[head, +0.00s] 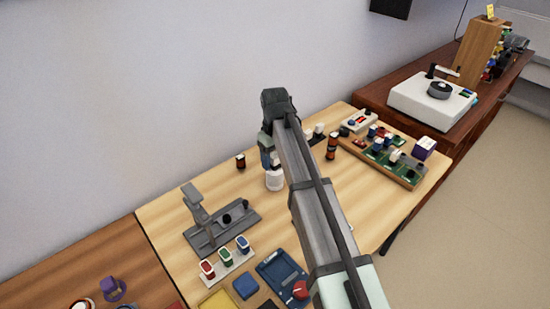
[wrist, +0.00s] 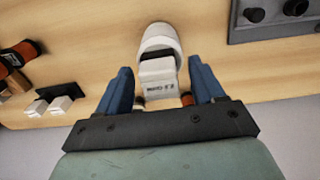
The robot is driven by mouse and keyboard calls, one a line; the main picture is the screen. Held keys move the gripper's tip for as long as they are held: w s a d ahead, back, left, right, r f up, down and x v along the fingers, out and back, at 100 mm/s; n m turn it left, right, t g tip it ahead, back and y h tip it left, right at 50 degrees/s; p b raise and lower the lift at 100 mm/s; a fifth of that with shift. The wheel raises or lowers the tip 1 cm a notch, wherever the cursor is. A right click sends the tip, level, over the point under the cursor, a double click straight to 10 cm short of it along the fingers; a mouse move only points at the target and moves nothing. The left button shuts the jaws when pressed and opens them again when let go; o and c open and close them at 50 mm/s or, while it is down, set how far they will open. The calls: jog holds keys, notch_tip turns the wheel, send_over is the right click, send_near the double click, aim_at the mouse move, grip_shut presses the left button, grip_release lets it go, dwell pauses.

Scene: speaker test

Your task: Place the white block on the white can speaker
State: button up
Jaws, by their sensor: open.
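The white can speaker (head: 275,181) stands upright on the light wooden table, just below my gripper (head: 267,157) in the head view. In the wrist view the can (wrist: 160,32) is at the top middle. The white block (wrist: 158,73), with small dark lettering, overlaps the can's near side and seems to be on its top; the contact is hard to see. My gripper (wrist: 160,68) is open, with a blue finger on each side of the block and a visible gap to each. The block cannot be made out in the head view.
A grey stand (head: 215,226) is left of the can. Dark-and-orange cylinders (head: 331,148) stand nearby. A board with components (head: 385,155) lies to the right, a turntable (head: 432,100) beyond. A rack of coloured parts (head: 226,257) and a blue meter (head: 281,275) are at the front.

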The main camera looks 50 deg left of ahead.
aim_at(276, 155)
notch_tip(276, 155, up, 12)
dwell(0.5)
jog(key=shift+w+d+f, duration=0.1)
jog(key=shift+f, duration=0.05)
dwell(0.3)
